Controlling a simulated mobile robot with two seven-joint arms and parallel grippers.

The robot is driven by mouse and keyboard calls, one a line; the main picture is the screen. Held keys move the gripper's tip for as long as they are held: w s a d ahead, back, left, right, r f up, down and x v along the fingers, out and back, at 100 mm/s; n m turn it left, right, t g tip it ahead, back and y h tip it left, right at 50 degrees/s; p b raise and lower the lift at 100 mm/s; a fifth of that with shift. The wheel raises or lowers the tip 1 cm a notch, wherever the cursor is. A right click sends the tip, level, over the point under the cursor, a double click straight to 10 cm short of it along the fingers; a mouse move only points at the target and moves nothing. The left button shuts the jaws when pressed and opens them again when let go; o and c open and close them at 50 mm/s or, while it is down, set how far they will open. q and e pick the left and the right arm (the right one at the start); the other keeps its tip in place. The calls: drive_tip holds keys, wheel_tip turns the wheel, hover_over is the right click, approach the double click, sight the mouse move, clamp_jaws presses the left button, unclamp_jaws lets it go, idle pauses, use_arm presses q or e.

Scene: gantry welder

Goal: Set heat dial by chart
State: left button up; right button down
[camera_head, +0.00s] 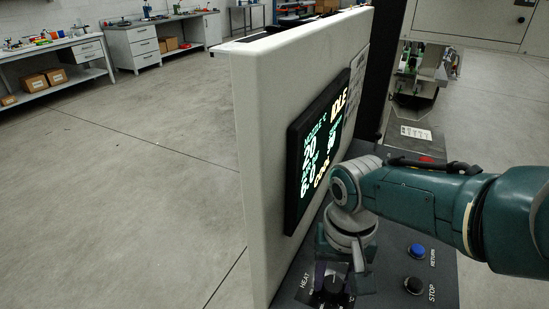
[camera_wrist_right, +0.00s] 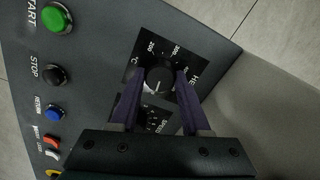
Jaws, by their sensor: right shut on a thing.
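The heat dial (camera_wrist_right: 158,80) is a black round knob on a black scale plate, marked HEAT, on the control panel. It also shows in the head view (camera_head: 333,285). In the wrist view its white pointer line runs toward the gripper; the exact scale value is too small to read. My right gripper (camera_wrist_right: 158,88) has its two dark purple fingers on either side of the knob, shut on it. In the head view my right gripper (camera_head: 334,275) reaches down to the dial. A printed sheet (camera_head: 357,75) beside the display is seen edge-on and unreadable. My left gripper is not in view.
The display (camera_head: 318,150) reads IDLE, nozzle 20, 6.0 and COOL. Blue return (camera_head: 417,251) and black stop (camera_head: 413,285) buttons are right of the dial. The green start button (camera_wrist_right: 57,18) is farther along. The upright panel (camera_head: 262,150) stands left of the arm.

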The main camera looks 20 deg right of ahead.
sight(333, 283)
drive_tip(key=shift+c, duration=1.9)
unclamp_jaws()
wheel_tip(333, 283, up, 9)
drive_tip(key=p, duration=0.6)
drive_tip(key=shift+f, duration=0.1)
drive_tip(key=shift+r+p, duration=0.35)
drive_tip(key=shift+r, duration=0.2)
